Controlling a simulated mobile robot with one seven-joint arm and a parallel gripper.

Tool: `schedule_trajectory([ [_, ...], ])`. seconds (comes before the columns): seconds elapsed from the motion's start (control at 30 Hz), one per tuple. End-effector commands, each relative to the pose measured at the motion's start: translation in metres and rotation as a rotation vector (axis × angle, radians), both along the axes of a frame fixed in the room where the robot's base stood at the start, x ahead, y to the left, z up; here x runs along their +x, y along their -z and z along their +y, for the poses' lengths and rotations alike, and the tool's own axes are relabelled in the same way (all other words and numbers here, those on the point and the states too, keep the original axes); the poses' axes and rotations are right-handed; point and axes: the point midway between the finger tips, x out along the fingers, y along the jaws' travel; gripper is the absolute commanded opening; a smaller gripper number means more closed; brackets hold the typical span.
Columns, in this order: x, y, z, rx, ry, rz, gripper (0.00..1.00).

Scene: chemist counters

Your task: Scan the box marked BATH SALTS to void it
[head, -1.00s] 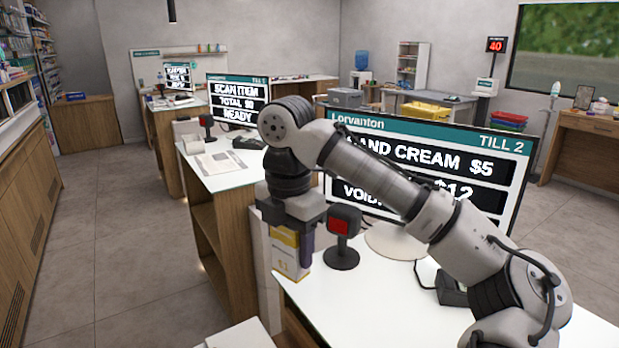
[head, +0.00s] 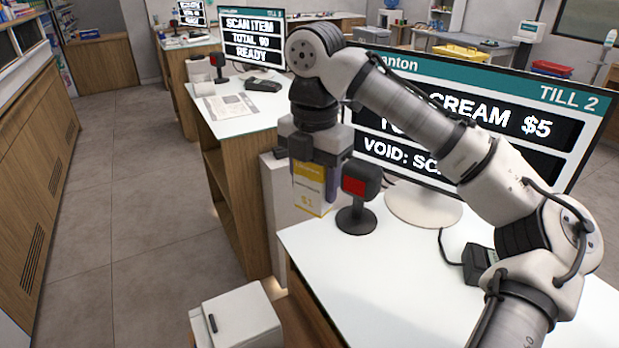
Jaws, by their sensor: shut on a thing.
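My gripper (head: 318,172) points down and is shut on a white and yellow box (head: 314,190) with a "$1" mark low on its face. The name on the box is too small to read. The box hangs upright just left of a black scanner (head: 357,200) with a red window, past the counter's left edge. The scanner stands on the white counter. Behind it, the TILL 2 screen (head: 480,115) shows "CREAM $5" and a line starting "VOID: SC"; my arm covers part of the text.
The white counter top (head: 370,275) is mostly clear in front. A white cabinet (head: 240,320) stands low at the front left. The till screen (head: 252,40) behind reads "SCAN ITEM, TOTAL $0, READY".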

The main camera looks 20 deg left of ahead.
Motion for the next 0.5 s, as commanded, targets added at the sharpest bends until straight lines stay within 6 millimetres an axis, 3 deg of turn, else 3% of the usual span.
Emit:
schedule_trajectory([
  [0.03,0.004,0.016,-0.001,0.000,0.003,-0.001,0.29],
  [0.1,0.008,0.025,-0.002,0.001,0.003,-0.001,0.29],
  [0.47,0.025,0.068,-0.006,0.001,0.000,0.002,0.29],
  [0.5,0.025,0.065,-0.006,0.001,0.000,-0.001,0.29],
])
